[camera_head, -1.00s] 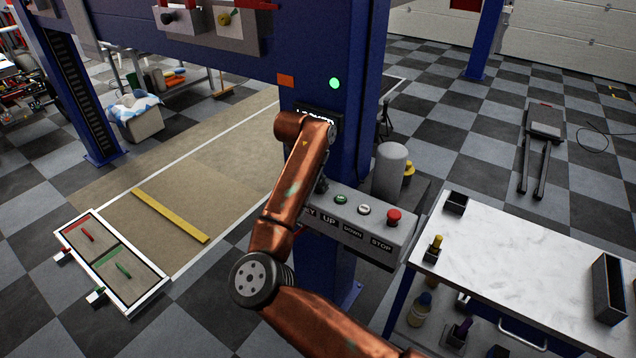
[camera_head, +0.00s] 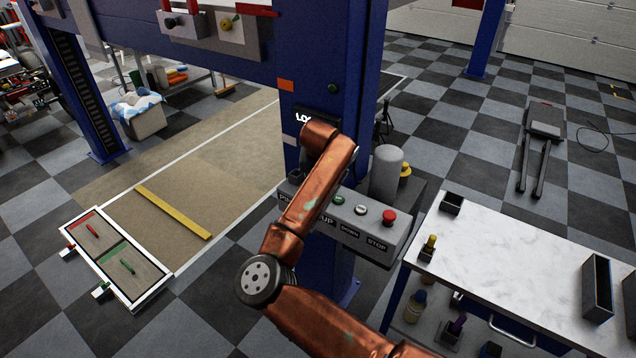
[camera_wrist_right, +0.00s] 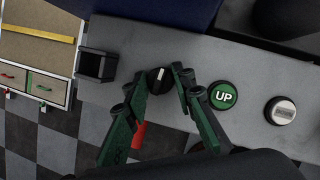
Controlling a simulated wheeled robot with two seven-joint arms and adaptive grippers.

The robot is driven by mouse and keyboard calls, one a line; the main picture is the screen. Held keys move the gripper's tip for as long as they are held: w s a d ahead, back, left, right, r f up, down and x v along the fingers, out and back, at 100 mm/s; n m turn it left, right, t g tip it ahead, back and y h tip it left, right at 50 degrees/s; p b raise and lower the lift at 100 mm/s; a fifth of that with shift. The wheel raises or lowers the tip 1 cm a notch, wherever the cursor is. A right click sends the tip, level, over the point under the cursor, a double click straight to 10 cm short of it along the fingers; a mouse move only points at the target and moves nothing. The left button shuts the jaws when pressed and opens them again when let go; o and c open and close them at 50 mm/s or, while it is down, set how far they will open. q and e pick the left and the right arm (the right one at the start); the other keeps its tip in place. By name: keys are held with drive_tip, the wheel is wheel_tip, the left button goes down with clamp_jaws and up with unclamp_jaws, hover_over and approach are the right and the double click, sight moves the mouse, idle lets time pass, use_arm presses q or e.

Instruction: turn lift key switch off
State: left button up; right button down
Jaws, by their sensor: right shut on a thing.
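The lift control box (camera_head: 375,238) is fixed to the blue column, with UP, DOWN and STOP buttons in a row. In the right wrist view, the key switch (camera_wrist_right: 158,81) is a small black knob with a pale mark, left of the green UP button (camera_wrist_right: 223,95). My right gripper (camera_wrist_right: 159,73) has its two green fingers on either side of the knob and is shut on it. In the head view my copper arm hides the switch and the gripper. A red piece (camera_wrist_right: 138,136) shows beside the left finger. My left gripper is not in view.
A round lamp (camera_head: 333,88) on the column is dark. A partly hidden display (camera_head: 303,117) shows white letters. A white-topped workbench (camera_head: 510,250) stands at the right. A framed tray (camera_head: 117,262) with red and green handles lies at the left.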

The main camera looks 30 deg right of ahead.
drive_tip(key=shift+r+n, duration=0.1)
drive_tip(key=shift+n, duration=0.4)
drive_tip(key=shift+y, duration=0.3)
drive_tip(key=c, duration=1.6)
unclamp_jaws()
drive_tip(key=v, duration=1.2)
drive_tip(key=shift+a, duration=0.1)
